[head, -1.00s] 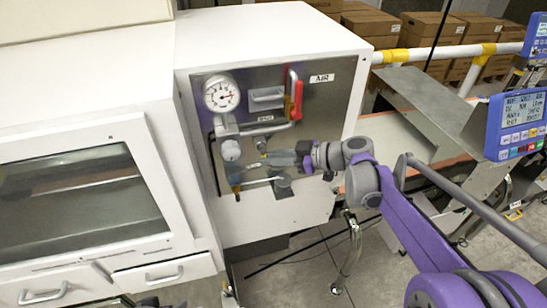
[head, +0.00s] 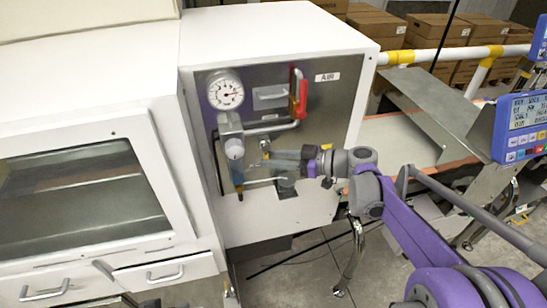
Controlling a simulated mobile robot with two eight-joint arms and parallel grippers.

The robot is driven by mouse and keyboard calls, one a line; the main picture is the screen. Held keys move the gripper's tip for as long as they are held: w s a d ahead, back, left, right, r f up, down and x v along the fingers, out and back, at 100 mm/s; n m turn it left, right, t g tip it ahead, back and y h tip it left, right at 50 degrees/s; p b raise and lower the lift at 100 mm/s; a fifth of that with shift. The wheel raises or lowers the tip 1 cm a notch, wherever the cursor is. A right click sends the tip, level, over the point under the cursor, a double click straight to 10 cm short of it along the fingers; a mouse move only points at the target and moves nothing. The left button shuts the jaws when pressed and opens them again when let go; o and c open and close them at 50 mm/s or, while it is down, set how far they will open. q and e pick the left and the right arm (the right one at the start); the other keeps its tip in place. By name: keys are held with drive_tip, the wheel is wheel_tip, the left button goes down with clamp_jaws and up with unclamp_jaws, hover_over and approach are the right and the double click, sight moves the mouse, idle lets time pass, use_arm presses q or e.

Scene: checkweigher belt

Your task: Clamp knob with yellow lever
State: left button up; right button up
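A steel air panel (head: 325,110) is set in the front of a white cabinet. A pale regulator knob (head: 234,148) hangs below the pressure gauge (head: 225,91). A small brass-yellow piece (head: 264,145) shows at the panel to the right of the knob; it is too small to tell whether it is the yellow lever. My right gripper (head: 268,158) reaches in from the right, its fingers pointing left in front of the panel, tips by this piece and just right of the knob. Whether the fingers are open or touch anything is unclear. My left gripper is out of view.
A red lever (head: 298,95) and grey pipe (head: 272,128) sit above my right gripper. A glass-fronted white cabinet (head: 80,136) stands at left. A conveyor with a slanted metal plate (head: 432,100) and a blue display (head: 522,125) are at right.

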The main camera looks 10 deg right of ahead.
drive_tip(key=shift+o, duration=0.8)
drive_tip(key=v, duration=1)
drive_tip(key=shift+s+d+b, duration=0.2)
drive_tip(key=shift+d+b, duration=0.1)
drive_tip(key=shift+d, duration=0.05)
drive_tip(key=s+a+f+m+g+h, duration=0.4)
drive_tip(key=s+a+f+m+h, duration=0.3)
drive_tip(key=s+f, duration=0.4)
drive_tip(key=s+d+f+m+t+h, duration=0.1)
drive_tip(key=s+d+f+m+h, duration=0.2)
drive_tip(key=s+f+h, duration=0.3)
drive_tip(key=s+f+m, duration=0.1)
drive_tip(key=s, duration=0.3)
drive_tip(key=shift+s+f+m, duration=0.15)
drive_tip(key=shift+f+m, duration=0.15)
drive_tip(key=shift+f, duration=0.05)
